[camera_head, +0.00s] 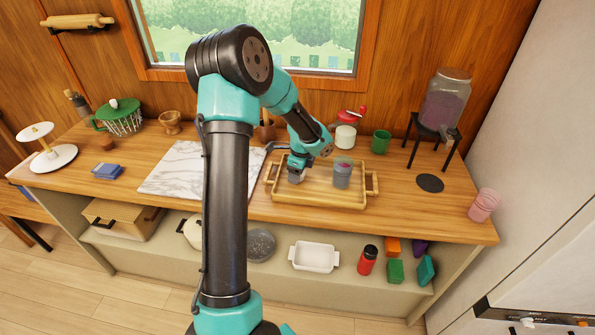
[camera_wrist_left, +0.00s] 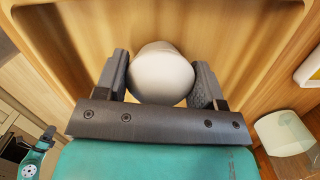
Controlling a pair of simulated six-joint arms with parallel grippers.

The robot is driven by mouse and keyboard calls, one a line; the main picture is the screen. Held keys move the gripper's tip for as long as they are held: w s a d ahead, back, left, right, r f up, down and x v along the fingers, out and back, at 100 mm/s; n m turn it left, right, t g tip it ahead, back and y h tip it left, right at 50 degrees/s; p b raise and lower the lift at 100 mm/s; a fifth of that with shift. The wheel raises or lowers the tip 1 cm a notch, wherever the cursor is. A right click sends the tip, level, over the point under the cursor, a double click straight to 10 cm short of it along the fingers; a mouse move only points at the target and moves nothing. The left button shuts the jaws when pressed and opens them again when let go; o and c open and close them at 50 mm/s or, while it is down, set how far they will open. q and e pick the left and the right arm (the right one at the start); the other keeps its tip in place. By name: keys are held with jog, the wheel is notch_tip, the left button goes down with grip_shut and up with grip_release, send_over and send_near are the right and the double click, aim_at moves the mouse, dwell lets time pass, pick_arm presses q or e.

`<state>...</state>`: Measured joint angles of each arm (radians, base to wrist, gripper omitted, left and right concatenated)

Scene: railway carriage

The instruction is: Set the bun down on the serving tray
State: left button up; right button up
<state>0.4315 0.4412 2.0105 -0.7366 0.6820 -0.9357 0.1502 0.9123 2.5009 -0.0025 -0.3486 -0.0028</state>
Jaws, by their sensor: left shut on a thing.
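My left gripper (camera_head: 296,177) reaches down over the left part of the wooden serving tray (camera_head: 318,199). It is shut on the bun, a smooth, pale, rounded thing (camera_wrist_left: 161,72) that shows between the two dark fingers in the left wrist view. The tray's wooden floor and raised rim (camera_wrist_left: 45,45) lie behind the bun there. In the head view the bun is mostly hidden by the gripper. I cannot tell whether its underside touches the tray. My right gripper does not show.
A glass with dark contents (camera_head: 342,173) stands on the tray, just right of the gripper. A marble board (camera_head: 175,170) lies left of the tray. A green cup (camera_head: 381,141) and a lidded jar (camera_head: 346,136) stand behind. The counter to the right is partly clear.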

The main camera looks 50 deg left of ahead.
pick_arm(q)
jog(key=shift+f, duration=0.2)
dwell(0.4)
jog(key=o, duration=1)
jog(key=shift+r, duration=0.1)
notch_tip(320, 180, up, 17)
jog(key=w+d, duration=0.1)
jog(key=d, duration=0.1)
grip_shut()
dwell(1.0)
jog(key=shift+a, duration=0.1)
dwell(0.5)
